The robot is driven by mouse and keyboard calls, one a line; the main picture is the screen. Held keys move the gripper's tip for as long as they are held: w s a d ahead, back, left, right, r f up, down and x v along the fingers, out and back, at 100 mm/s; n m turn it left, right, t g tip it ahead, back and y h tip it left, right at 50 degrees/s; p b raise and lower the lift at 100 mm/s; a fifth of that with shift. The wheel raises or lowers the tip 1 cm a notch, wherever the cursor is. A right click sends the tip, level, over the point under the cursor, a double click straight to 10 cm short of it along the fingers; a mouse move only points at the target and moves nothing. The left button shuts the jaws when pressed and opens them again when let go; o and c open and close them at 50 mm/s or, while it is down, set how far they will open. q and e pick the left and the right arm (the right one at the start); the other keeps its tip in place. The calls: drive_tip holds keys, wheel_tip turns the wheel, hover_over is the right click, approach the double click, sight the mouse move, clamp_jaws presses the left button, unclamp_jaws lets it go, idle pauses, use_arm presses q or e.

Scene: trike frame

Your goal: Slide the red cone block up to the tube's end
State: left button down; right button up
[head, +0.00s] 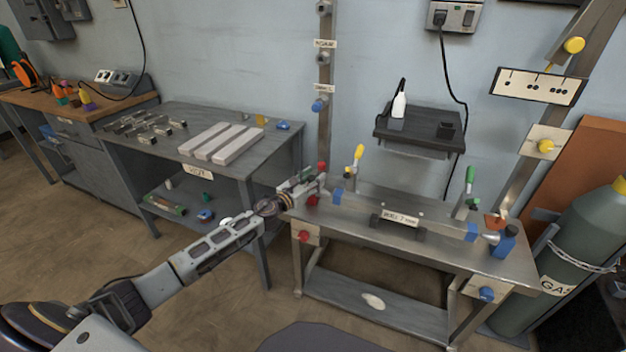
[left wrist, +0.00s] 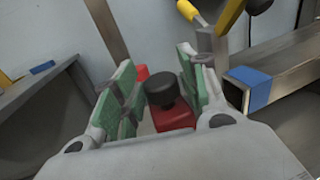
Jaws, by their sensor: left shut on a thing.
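The tube (head: 365,203) lies along the top of the right-hand bench, with blue bands near its ends. In the left wrist view its near end, with a blue band (left wrist: 250,88), is to the right of my fingers. My left gripper (head: 308,185) is at the bench's left end. In the left wrist view its green-padded fingers (left wrist: 158,88) stand on both sides of the red cone block (left wrist: 173,116), shut on it. A black knob (left wrist: 160,91) tops the block. The block looks apart from the tube's end; a finger partly hides the gap. My right gripper is not in view.
A yellow-handled clamp (head: 358,154) stands by the tube's left part and a green-handled clamp (head: 470,178) by its right part. A blue block (head: 505,241) is at the bench's right end. The left bench (head: 270,147) holds several metal bars.

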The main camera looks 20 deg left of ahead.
sight(322, 189)
use_arm(q)
drive_tip(key=shift+d, duration=0.5)
drive_tip(key=shift+d+p, duration=0.5)
drive_tip(key=shift+d, duration=1.05)
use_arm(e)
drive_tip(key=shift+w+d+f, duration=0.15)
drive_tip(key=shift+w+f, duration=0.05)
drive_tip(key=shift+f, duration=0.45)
use_arm(q)
drive_tip(key=c, duration=1.1)
unclamp_jaws()
drive_tip(key=shift+c, duration=0.2)
drive_tip(key=shift+o, duration=0.2)
drive_tip(key=shift+s, duration=0.1)
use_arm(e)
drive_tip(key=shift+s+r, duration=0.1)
use_arm(q)
drive_tip(key=shift+a, duration=0.1)
